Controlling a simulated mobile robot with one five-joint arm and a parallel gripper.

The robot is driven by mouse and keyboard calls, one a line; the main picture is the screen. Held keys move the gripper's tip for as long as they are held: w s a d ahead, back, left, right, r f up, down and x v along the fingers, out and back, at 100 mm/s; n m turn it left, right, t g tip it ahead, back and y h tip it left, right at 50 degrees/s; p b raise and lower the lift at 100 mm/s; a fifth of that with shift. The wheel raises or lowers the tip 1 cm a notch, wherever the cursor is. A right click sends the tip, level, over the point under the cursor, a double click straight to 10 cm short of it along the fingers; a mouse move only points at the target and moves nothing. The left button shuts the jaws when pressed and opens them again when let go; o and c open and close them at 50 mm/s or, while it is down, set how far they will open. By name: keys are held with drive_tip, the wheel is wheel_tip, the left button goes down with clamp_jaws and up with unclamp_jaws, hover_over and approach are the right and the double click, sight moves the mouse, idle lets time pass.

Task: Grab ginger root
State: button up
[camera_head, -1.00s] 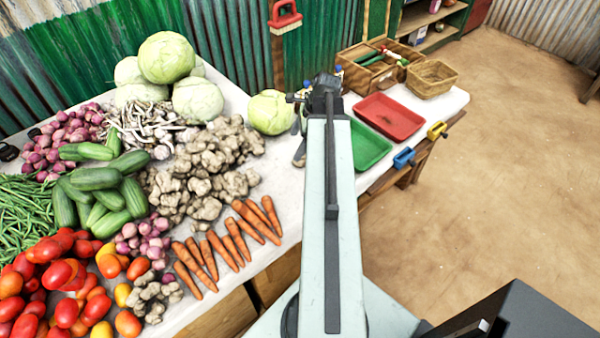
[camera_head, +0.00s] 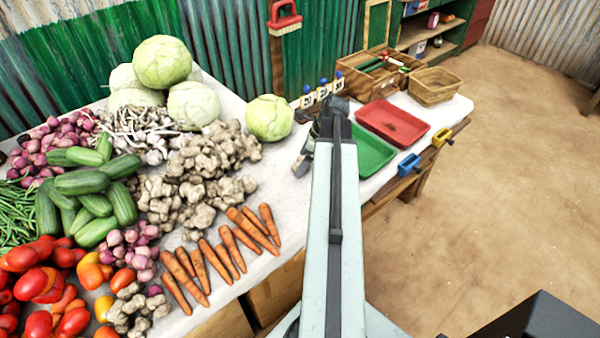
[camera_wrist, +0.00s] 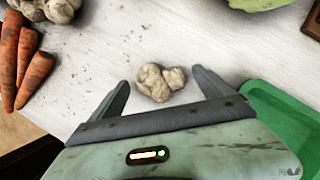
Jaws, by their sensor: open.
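A single pale, knobbly ginger root (camera_wrist: 157,83) lies on the white tabletop in the wrist view. My gripper (camera_wrist: 160,77) is open, with one dark finger to the left of the root and one to its right. Neither finger appears to grip it. In the head view, my gripper (camera_head: 303,160) is mostly hidden by my arm, and I cannot make out this single root there. A larger heap of ginger (camera_head: 205,165) lies to the left of my arm.
Carrots (camera_head: 220,252) lie in front of the ginger heap, and a cabbage (camera_head: 269,118) sits behind my gripper. A green tray (camera_head: 371,150) and a red tray (camera_head: 392,123) are to the right. The tabletop around the single root is clear.

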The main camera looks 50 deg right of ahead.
drive_tip(key=shift+w+a+f, duration=0.1)
drive_tip(key=shift+f, duration=0.2)
drive_tip(key=c, duration=1.4)
drive_tip(key=shift+c, duration=0.2)
